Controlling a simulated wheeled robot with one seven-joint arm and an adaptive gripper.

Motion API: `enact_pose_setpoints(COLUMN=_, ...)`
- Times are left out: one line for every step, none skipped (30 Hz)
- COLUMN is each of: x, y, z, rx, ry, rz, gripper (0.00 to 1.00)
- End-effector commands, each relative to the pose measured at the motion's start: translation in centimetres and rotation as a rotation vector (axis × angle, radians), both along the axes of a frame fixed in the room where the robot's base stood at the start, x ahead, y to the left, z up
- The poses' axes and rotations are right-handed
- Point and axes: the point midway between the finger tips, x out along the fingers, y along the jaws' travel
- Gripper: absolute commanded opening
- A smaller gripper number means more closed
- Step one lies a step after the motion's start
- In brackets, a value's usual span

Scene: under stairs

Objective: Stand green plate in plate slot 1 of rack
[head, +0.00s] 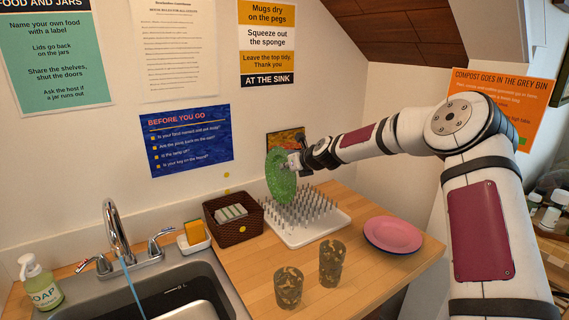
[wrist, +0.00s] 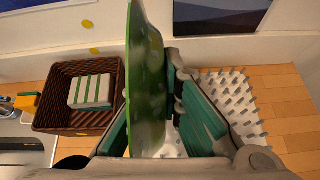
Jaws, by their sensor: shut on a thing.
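The green plate (head: 279,177) is held upright on edge above the left part of the peg rack in the head view. It also shows edge-on in the wrist view (wrist: 146,80). My gripper (head: 291,163) is shut on the plate near its right side. The rack (head: 298,239) is a white board with rows of grey pegs, and its right part shows in the wrist view (wrist: 232,92). The plate and gripper hide part of the rack. I cannot tell whether the plate's lower edge touches the pegs. No slot number is readable.
A brown basket (head: 234,228) with a striped cloth stands just left of the rack. A pink plate (head: 393,234) lies to the right. Two patterned glasses (head: 331,262) stand in front. The sink (head: 166,291) with running water is at left. A wall is close behind.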

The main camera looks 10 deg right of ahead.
Motion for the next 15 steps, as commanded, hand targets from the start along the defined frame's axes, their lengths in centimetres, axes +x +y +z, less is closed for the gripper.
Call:
enact_pose_setpoints(x=0.02, y=-0.02, z=0.14, rx=0.0, ry=-0.002, rz=-0.001, gripper=0.0)
enact_pose_setpoints(x=0.02, y=-0.02, z=0.14, rx=0.0, ry=-0.002, rz=-0.001, gripper=0.0)
enact_pose_setpoints(x=0.02, y=-0.02, z=0.14, rx=0.0, ry=-0.002, rz=-0.001, gripper=0.0)
enact_pose_setpoints(x=0.03, y=-0.01, z=0.14, rx=0.0, ry=-0.002, rz=-0.001, gripper=0.0)
enact_pose_setpoints(x=0.03, y=-0.01, z=0.14, rx=0.0, ry=-0.002, rz=-0.001, gripper=0.0)
enact_pose_setpoints(x=0.03, y=-0.01, z=0.14, rx=0.0, ry=-0.002, rz=-0.001, gripper=0.0)
enact_pose_setpoints(x=0.02, y=-0.01, z=0.15, rx=-0.001, ry=-0.003, rz=-0.001, gripper=0.0)
enact_pose_setpoints(x=0.0, y=0.01, z=0.17, rx=-0.002, ry=-0.003, rz=-0.002, gripper=0.0)
enact_pose_setpoints(x=-0.02, y=0.03, z=0.22, rx=-0.002, ry=-0.004, rz=-0.004, gripper=0.0)
enact_pose_setpoints(x=-0.04, y=0.04, z=0.26, rx=-0.004, ry=-0.005, rz=-0.005, gripper=0.0)
enact_pose_setpoints(x=-0.08, y=0.05, z=0.3, rx=-0.006, ry=-0.005, rz=-0.007, gripper=0.0)
enact_pose_setpoints(x=0.13, y=0.03, z=0.07, rx=-0.007, ry=-0.006, rz=-0.009, gripper=0.0)
enact_pose_setpoints(x=0.32, y=0.06, z=-0.15, rx=-0.006, ry=-0.005, rz=-0.01, gripper=0.0)
enact_pose_setpoints(x=0.49, y=0.11, z=-0.36, rx=-0.006, ry=-0.005, rz=-0.009, gripper=0.0)
enact_pose_setpoints(x=0.71, y=0.17, z=-0.64, rx=-0.006, ry=-0.005, rz=-0.009, gripper=0.0)
